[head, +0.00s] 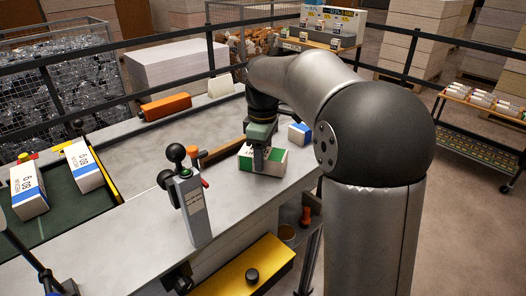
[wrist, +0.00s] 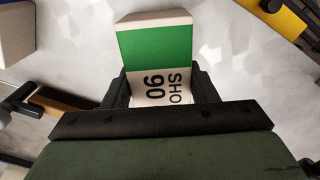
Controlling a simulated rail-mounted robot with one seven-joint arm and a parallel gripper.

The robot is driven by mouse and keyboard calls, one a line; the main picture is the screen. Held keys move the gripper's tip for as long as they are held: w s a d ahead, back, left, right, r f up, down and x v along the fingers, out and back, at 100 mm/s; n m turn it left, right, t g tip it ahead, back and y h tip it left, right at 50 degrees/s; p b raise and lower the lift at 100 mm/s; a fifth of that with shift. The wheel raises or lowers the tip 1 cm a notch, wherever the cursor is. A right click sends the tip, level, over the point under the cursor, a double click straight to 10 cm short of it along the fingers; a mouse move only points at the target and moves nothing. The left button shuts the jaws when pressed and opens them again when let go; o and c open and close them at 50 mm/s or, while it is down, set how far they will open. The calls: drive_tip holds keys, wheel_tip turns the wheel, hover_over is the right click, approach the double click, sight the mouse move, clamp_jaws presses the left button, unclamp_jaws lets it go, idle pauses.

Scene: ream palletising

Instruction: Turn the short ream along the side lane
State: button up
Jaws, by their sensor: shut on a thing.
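The short ream is a white pack with a green end (wrist: 155,45); in the wrist view its printed "SHO" and "90" face the camera. In the head view the short ream (head: 274,163) is near the right edge of the grey table. My gripper (wrist: 160,92) is shut on it, one finger on each side. In the head view my gripper (head: 261,158) comes down onto the ream from above and hides part of its top. I cannot tell whether the ream touches the table.
A white and blue ream (head: 299,133) stands just behind at the table edge. A brown bar (head: 222,150) lies left of the gripper. A grey upright device with black knobs (head: 188,205) stands in front. Two blue-and-white reams (head: 84,165) lie on the green belt (head: 70,205) at left.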

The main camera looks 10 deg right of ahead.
drive_tip(key=shift+r+n+p, duration=0.2)
drive_tip(key=shift+n+p, duration=0.3)
drive_tip(key=shift+n, duration=0.7)
drive_tip(key=n, duration=0.2)
drive_tip(key=shift+n+p, duration=0.35)
drive_tip(key=shift+n, duration=0.05)
drive_tip(key=shift+f+n, duration=0.2)
drive_tip(key=shift+n, duration=0.2)
drive_tip(key=n, duration=0.1)
drive_tip(key=n+p, duration=0.1)
drive_tip(key=n, duration=0.1)
drive_tip(key=shift+r+n, duration=0.2)
drive_tip(key=shift+n, duration=0.1)
drive_tip(key=shift+f+n+p, duration=0.15)
drive_tip(key=shift+n+p, duration=0.3)
drive_tip(key=shift+n, duration=0.75)
drive_tip(key=shift+f, duration=0.15)
